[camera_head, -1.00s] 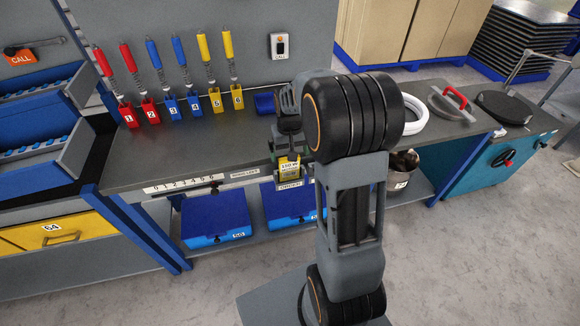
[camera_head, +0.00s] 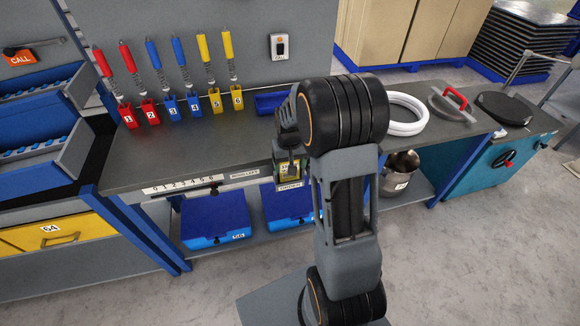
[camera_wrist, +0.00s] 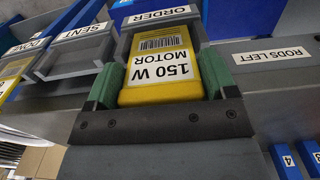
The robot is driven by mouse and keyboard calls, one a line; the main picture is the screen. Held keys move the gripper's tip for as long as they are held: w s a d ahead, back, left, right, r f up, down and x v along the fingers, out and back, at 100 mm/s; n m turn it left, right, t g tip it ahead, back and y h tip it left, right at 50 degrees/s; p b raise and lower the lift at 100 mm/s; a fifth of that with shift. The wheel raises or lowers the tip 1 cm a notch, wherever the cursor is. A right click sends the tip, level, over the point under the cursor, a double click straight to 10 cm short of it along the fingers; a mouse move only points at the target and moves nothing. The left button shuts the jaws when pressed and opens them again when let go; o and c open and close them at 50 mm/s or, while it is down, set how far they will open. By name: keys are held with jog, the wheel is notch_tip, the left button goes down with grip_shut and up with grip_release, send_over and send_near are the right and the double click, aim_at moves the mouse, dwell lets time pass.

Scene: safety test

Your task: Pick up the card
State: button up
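In the head view the card (camera_head: 290,176) shows small at the bench's front edge, below my gripper (camera_head: 289,158). In the wrist view the green fingers of my gripper (camera_wrist: 162,85) lie on both sides of the card, close to its edges. I cannot tell whether they press on it.
The bench (camera_head: 200,155) carries several coloured rod holders at the back and a white coil (camera_head: 405,118) at right. Blue boxes (camera_head: 216,215) stand on the shelf below.

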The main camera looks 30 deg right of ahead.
jog(key=c, duration=0.4)
jog(key=shift+r, duration=0.1)
jog(key=shift+c, duration=0.2)
